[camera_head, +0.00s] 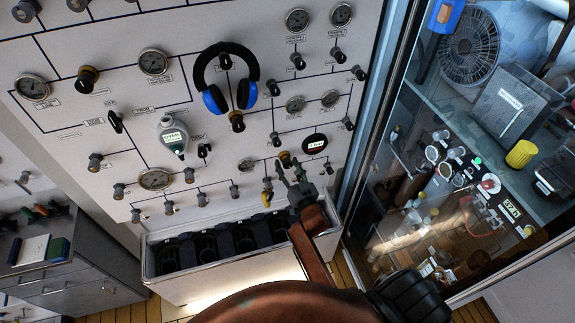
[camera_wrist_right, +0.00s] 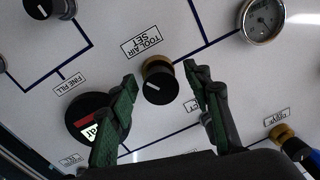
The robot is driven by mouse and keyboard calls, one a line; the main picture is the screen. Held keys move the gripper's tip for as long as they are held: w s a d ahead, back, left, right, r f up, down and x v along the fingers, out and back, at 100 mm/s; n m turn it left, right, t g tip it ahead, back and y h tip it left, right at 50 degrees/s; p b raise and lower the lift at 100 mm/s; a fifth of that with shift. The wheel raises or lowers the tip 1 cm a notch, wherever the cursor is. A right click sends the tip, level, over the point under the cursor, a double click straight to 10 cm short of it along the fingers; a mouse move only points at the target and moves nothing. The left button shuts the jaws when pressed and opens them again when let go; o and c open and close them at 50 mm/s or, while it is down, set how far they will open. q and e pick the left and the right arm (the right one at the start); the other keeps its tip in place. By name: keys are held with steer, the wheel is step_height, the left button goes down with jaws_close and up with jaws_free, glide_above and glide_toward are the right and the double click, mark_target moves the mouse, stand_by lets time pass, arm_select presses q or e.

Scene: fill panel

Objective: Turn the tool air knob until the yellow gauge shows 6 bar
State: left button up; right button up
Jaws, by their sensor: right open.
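The tool air knob (camera_wrist_right: 160,82) has a brass collar and a black cap with a white mark. It sits beside its "TOOL AIR SET" label on the panel. My right gripper (camera_wrist_right: 160,74) is open, with one green finger on each side of the knob and gaps showing. In the head view the right gripper (camera_head: 291,172) is just below the brass knob (camera_head: 285,158). A round black display (camera_wrist_right: 92,117), partly hidden by a finger, shows letters ending in "ar"; its value is unreadable. A dial gauge (camera_wrist_right: 262,18) is nearby; no yellow gauge is clearly identifiable. My left gripper is not in view.
Headphones (camera_head: 229,80) hang on the panel (camera_head: 110,60) among several gauges and knobs. A handheld meter (camera_head: 173,136) is to their left. A trough (camera_head: 210,280) with dark compartments lies below. A glass-fronted cabinet (camera_head: 470,150) stands to the right.

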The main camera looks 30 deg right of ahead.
steer(key=shift+c, duration=0.5)
steer(key=c, duration=1.1)
steer(key=shift+o, duration=0.2)
steer(key=n+p, duration=0.1)
steer(key=n, duration=0.3)
steer(key=o, duration=1.2)
steer(key=shift+c, duration=0.2)
steer(key=s+a, duration=0.2)
steer(key=s, duration=0.9)
steer(key=shift+s+r, duration=0.2)
steer(key=shift+s, duration=0.2)
